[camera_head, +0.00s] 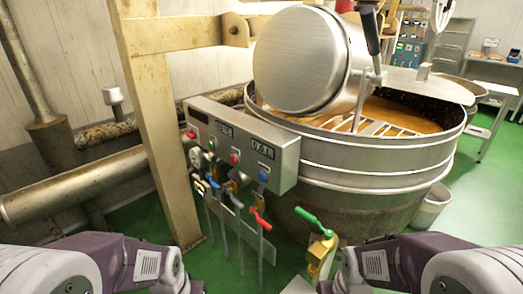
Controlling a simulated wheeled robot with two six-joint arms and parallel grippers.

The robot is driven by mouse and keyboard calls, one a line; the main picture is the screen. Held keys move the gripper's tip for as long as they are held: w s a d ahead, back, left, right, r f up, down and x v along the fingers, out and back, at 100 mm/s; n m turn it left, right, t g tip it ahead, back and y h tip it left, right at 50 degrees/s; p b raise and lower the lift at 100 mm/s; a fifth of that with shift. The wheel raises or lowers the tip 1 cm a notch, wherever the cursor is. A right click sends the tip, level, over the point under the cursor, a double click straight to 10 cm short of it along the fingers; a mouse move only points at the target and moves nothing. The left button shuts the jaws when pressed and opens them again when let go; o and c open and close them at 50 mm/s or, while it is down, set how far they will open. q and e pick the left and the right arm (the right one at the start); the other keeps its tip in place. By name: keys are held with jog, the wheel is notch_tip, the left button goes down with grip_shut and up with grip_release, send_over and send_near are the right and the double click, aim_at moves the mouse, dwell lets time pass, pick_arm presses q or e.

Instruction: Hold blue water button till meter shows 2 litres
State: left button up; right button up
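A grey control box (245,145) is fixed in front of the large kettle. The round blue button (263,176) sits at the lower right of its front face. Just above that button is a small meter display (262,149); it seems to read 0.0 L, but the digits are small. Nothing touches the blue button. My two arms enter at the bottom left and bottom right, below and in front of the box. Both grippers are outside the picture, so their opening is hidden.
The steel kettle (350,180) holds an orange-brown mass, with a big metal drum (300,60) above it. Red buttons (234,159) are on the same box. Valves with a red handle (260,219) and a green handle (314,221) stand below. A beige post (160,140) rises left.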

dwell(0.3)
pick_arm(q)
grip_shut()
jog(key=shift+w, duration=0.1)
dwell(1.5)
